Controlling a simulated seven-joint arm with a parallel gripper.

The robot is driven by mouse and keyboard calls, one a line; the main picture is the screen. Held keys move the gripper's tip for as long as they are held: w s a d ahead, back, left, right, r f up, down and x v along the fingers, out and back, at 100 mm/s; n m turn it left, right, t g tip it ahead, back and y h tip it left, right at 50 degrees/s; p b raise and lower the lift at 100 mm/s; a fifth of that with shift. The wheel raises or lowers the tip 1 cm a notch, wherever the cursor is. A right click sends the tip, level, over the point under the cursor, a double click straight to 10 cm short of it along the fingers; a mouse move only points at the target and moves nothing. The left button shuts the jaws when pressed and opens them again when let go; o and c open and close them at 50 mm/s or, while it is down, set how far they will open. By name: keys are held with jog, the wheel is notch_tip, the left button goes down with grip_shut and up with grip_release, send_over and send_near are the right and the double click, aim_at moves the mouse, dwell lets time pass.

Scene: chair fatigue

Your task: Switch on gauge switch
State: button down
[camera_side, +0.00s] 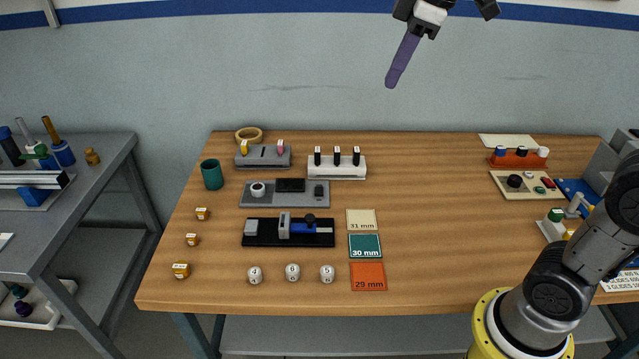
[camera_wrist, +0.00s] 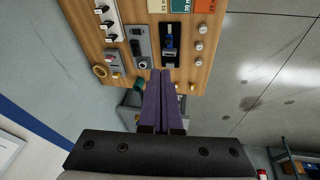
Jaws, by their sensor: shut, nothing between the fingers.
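A grey panel (camera_side: 262,200) lies at the left middle of the wooden table, carrying a white round knob (camera_side: 258,190), a dark display (camera_side: 291,185) and a small black switch (camera_side: 319,190) at its right end. I cannot tell the switch's position or whether it is the gauge switch. The panel also shows in the wrist view (camera_wrist: 147,54). Beside it lies a black sliding gauge (camera_side: 268,239) with a blue part. My gripper (camera_side: 391,83) has purple fingers, shut and empty, high above the table's back edge. The fingers (camera_wrist: 160,73) also show in the wrist view, pointing towards the table.
A white block with black levers (camera_side: 336,172) and a grey block (camera_side: 263,158) stand behind the panel. Coloured size cards (camera_side: 364,246) lie to its right. A beige control box (camera_side: 526,185) stands far right. The table's middle right is bare.

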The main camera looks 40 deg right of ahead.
jog(key=w+d+f+n+g, duration=0.1)
jog(key=w+d+f, duration=0.15)
jog(key=w, duration=0.75)
jog(key=g, duration=0.3)
send_over(319, 193)
notch_tip(319, 193, down, 15)
notch_tip(319, 193, down, 7)
jog(key=w+d+g, duration=0.1)
jog(key=shift+w+d+n+y, duration=0.15)
jog(key=shift+d+n+y, duration=0.15)
jog(key=f, duration=0.4)
jog(key=a+f, duration=0.1)
jog(key=f, duration=0.4)
jog(key=s+f, duration=0.1)
jog(key=f, duration=0.3)
jog(key=shift+s+a+f, duration=0.1)
jog(key=shift+a+f, duration=0.05)
jog(key=shift+f, duration=0.15)
jog(key=shift+f, duration=0.15)
